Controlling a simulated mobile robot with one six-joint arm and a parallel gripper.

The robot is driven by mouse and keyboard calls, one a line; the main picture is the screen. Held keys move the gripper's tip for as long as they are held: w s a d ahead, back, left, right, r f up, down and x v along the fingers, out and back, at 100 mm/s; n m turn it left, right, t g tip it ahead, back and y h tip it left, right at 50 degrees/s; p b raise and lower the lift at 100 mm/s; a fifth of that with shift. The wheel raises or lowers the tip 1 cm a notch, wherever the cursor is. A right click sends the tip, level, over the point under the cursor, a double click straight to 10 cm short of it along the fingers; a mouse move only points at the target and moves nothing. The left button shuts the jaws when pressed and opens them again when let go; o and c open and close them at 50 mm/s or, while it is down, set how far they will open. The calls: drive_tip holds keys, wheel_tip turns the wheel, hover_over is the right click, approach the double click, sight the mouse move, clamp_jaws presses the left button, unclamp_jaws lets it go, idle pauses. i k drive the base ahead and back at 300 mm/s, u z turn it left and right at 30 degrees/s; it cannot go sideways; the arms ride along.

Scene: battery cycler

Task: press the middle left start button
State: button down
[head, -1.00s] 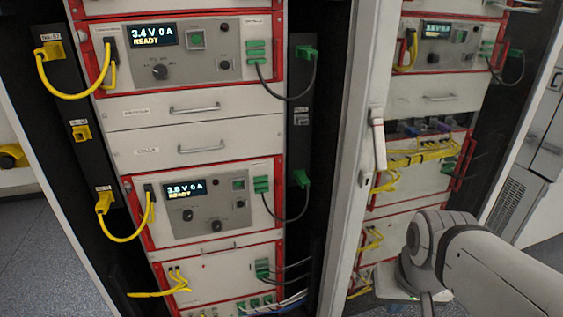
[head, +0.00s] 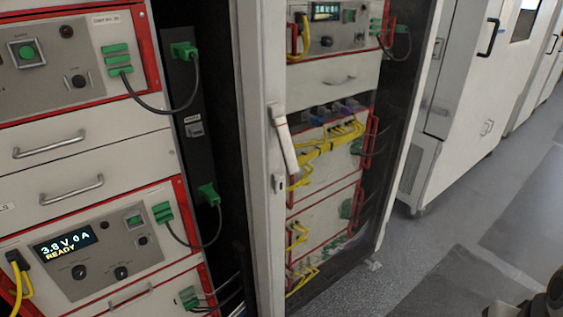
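The upper one, cut off by the left edge, has a square-framed green button (head: 27,52). The lower one has a display (head: 65,241) reading 3.8 V 0 A READY and a smaller green button (head: 134,219) right of it. I cannot tell from this view which button the task calls middle left. Nothing touches either button. My gripper is not in view; only a small dark piece, perhaps of my arm, shows at the bottom right corner.
A white door edge with a handle (head: 284,140) stands between the left rack and a second rack with yellow cables (head: 330,143). Green-plugged cables (head: 208,195) hang beside the left units. White cabinets (head: 460,110) stand at right, with open grey floor (head: 455,235) before them.

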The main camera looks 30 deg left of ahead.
sight(135, 219)
drive_tip(key=z, duration=0.4)
drive_tip(key=k, duration=1.25)
drive_tip(key=u, duration=2.05)
drive_tip(key=i, duration=0.95)
drive_tip(key=u, duration=0.05)
